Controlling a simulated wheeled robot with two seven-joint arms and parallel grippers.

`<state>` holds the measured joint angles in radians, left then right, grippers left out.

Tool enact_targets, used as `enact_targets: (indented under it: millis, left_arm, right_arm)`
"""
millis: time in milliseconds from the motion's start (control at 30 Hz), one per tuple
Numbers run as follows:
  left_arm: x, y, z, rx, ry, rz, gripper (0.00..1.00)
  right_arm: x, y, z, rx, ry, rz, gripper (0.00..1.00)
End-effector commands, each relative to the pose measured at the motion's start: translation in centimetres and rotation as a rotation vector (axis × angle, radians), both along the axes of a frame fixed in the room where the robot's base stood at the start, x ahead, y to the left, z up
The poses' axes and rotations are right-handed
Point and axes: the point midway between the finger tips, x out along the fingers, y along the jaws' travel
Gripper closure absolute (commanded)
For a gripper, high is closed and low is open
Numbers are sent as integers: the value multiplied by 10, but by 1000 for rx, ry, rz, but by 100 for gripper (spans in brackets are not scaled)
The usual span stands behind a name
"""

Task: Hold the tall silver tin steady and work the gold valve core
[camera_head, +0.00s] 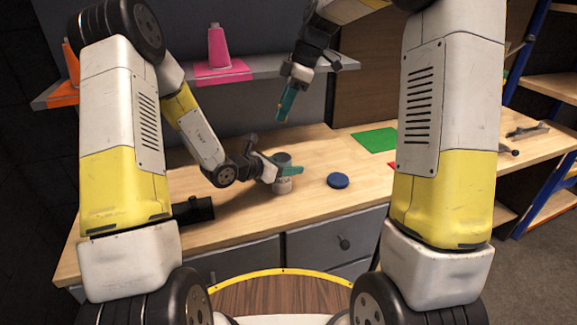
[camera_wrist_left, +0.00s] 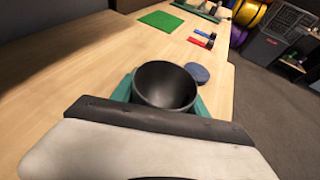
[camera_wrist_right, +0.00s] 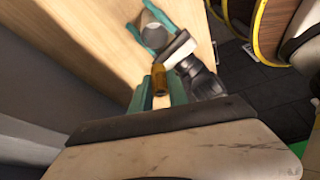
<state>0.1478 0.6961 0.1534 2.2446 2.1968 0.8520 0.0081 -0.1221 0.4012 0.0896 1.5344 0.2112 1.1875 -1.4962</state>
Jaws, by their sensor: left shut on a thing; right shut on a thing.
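The tall silver tin (camera_head: 283,186) stands upright on the wooden bench. My left gripper (camera_head: 284,171) is shut around its sides, and the left wrist view shows its open, dark inside (camera_wrist_left: 165,84) between the green fingers (camera_wrist_left: 163,97). My right gripper (camera_head: 285,108) is raised above the bench, higher than the tin and apart from it. It is shut on the gold valve core (camera_wrist_right: 159,78), which sticks out between the fingertips (camera_wrist_right: 160,90) in the right wrist view. The tin (camera_wrist_right: 154,30) also shows there, beyond the core.
A round blue disc (camera_head: 338,181) lies on the bench right of the tin. A green sheet (camera_head: 376,140) lies farther back, with red and blue items (camera_wrist_left: 202,38) near it. A black object (camera_head: 194,210) lies at the bench's front left. Pink (camera_head: 218,48) and orange cones stand on the shelf behind.

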Motion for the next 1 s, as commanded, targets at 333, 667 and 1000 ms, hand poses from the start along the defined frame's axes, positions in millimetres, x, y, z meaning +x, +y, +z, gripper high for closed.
enact_targets:
  millis: [333,667,1000]
  left_arm:
    - [0,0,0,0,0,0,93]
    - [0,0,0,0,0,0,93]
    - [0,0,0,0,0,0,93]
  right_arm:
    - [0,-12,-38,0,0,2,100]
    - [0,-12,-73,1,0,0,100]
    - [1,-12,-80,0,-3,1,100]
